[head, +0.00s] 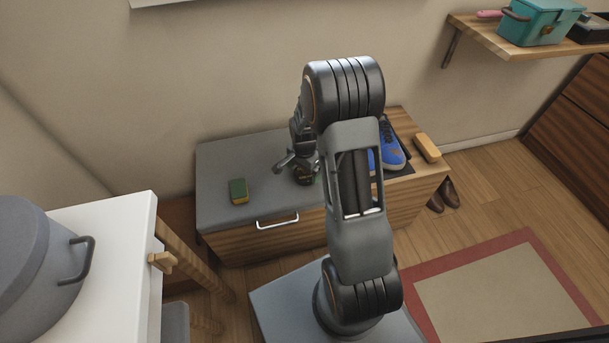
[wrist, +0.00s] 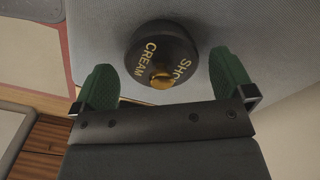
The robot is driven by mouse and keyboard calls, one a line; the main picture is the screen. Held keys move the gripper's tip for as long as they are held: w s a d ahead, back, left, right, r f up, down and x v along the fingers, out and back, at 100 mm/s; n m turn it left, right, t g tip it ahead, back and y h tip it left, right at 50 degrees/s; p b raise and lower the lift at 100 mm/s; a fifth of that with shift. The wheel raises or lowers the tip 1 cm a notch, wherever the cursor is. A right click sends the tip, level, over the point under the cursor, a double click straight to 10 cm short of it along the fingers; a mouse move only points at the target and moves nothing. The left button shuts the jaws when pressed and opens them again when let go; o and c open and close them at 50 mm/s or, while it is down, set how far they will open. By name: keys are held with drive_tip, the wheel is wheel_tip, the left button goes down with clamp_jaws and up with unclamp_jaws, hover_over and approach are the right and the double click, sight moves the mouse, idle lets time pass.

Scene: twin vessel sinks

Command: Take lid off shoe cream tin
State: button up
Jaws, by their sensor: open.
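The shoe cream tin (wrist: 162,52) is a dark round tin with yellow lettering reading "SHOE CREAM" in part and a gold-coloured knob or emblem on top. It stands on the grey cushion top of the bench (head: 235,160). In the head view the tin (head: 303,178) is small and partly hidden by my gripper (head: 299,164). In the wrist view my gripper (wrist: 168,88) is open, with one green fingertip on each side of the tin. The fingers appear apart from it, and nothing is held. Whether the lid is separate from the body cannot be told.
A green and yellow sponge (head: 238,191) lies left on the bench. Blue shoes (head: 389,150) and a wooden brush (head: 427,148) are at the right, partly behind my arm. A drawer handle (head: 277,221) is on the bench front. A grey pot (head: 38,262) stands on a white-topped table at left.

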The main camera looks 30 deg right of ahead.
drive_tip(key=shift+c, duration=0.4)
drive_tip(key=c, duration=0.7)
drive_tip(key=shift+c, duration=0.2)
